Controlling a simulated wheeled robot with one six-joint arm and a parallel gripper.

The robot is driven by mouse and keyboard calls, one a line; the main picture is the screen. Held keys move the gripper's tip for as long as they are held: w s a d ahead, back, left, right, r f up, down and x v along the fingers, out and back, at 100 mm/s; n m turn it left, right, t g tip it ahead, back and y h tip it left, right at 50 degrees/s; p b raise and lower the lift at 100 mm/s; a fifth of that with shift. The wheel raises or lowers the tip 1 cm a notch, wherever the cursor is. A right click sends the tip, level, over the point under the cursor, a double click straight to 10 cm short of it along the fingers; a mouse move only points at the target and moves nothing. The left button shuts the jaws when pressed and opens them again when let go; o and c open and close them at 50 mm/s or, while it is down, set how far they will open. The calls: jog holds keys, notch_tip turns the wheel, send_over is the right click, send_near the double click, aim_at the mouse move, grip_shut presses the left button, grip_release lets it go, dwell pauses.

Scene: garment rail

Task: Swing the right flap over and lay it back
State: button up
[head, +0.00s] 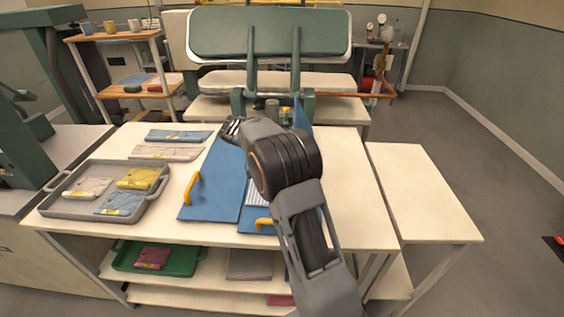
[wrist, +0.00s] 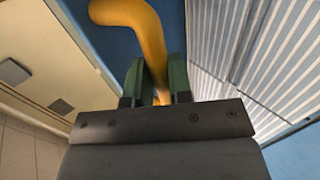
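A blue folding board lies on the white table. Its left flap (head: 213,188), with a yellow handle (head: 191,187), lies flat. A blue panel (head: 301,116), apparently the right flap, stands raised beyond my arm, mostly hidden. In the wrist view, the green fingers of my gripper (wrist: 155,82) are closed around a yellow handle (wrist: 146,38), with blue panel behind it. A striped garment (wrist: 250,50) lies on the board to the right there; a strip of it (head: 257,192) shows beside my arm in the head view. My arm hides the fingertips in the head view.
A grey tray (head: 57,207) with folded garments is at the table's left. Folded cloths (head: 178,136) lie behind it. A press (head: 268,35) stands at the back. The right part of the table (head: 348,190) and the side table (head: 412,190) are clear.

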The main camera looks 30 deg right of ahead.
jog(key=shift+o, duration=1.4)
jog(key=shift+d+f, duration=0.1)
jog(key=shift+d, duration=0.05)
jog(key=shift+o, duration=0.6)
jog(key=shift+w, duration=0.1)
jog(key=p+v, duration=0.1)
jog(key=v, duration=1.3)
jog(key=shift+c, duration=0.2)
